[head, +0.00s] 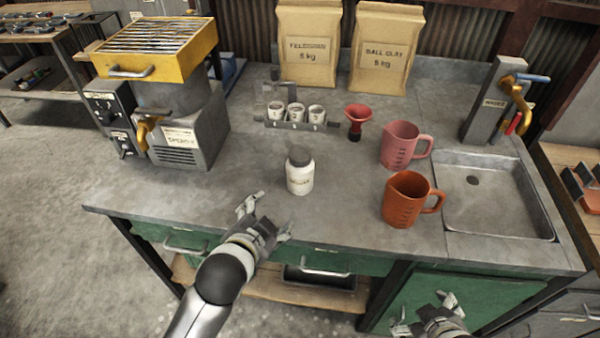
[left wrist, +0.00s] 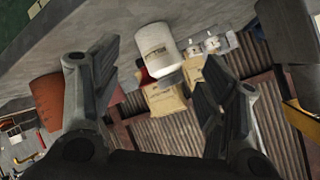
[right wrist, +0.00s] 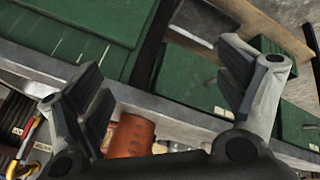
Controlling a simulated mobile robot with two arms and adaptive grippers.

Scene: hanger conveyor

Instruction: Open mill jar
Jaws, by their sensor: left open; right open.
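The white mill jar (head: 300,178) stands upright on the grey worktop, with its dark grey lid (head: 299,155) on top. In the left wrist view the jar (left wrist: 154,42) appears upside down beyond and between the fingers. My left gripper (head: 266,218) is open and empty at the bench's front edge, in front and to the left of the jar, not touching it. My right gripper (head: 424,312) is open and empty, lower right, in front of the green cabinet fronts. The right wrist view does not show the jar.
An orange jug (head: 405,200) and a pink jug (head: 400,145) stand right of the jar, near the sink (head: 490,225). A red funnel (head: 357,118) and a rack of small cups (head: 295,113) are behind. A yellow-topped machine (head: 165,95) stands left. Worktop left of the jar is clear.

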